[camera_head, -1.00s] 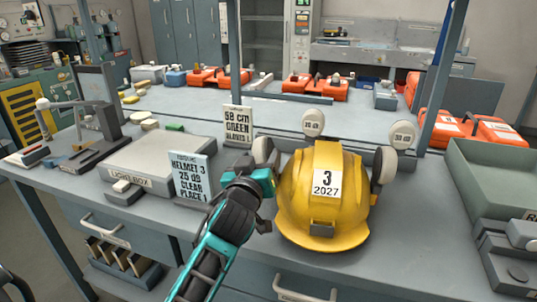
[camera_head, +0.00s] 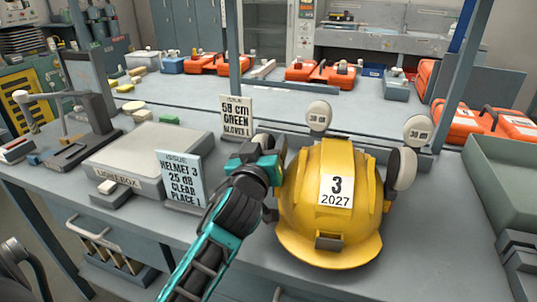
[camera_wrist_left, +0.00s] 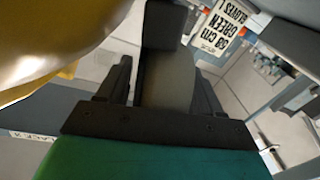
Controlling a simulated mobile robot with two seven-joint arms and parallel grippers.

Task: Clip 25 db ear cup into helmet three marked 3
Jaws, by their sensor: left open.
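The yellow helmet (camera_head: 312,205) marked 3 and 2027 stands on the bench. A grey-white ear cup (camera_head: 402,168) sits at its right side. Another dark-edged cup (camera_head: 266,141) shows at its left side, mostly hidden behind my left gripper (camera_head: 268,180). My left gripper is open beside the helmet's left side. In the left wrist view a dark grey part (camera_wrist_left: 165,75), likely this cup, stands between the two fingers; I cannot tell if they touch it. The helmet's shell (camera_wrist_left: 50,40) is close on the left there. My right gripper is not in view.
Pale discs marked 30 (camera_head: 319,115) (camera_head: 418,131) stand behind the helmet. A card reading helmet 3, 25 dB, clear, place 1 (camera_head: 181,178) and a lightbox (camera_head: 135,160) stand left. A green-grey tray (camera_head: 500,170) is at right.

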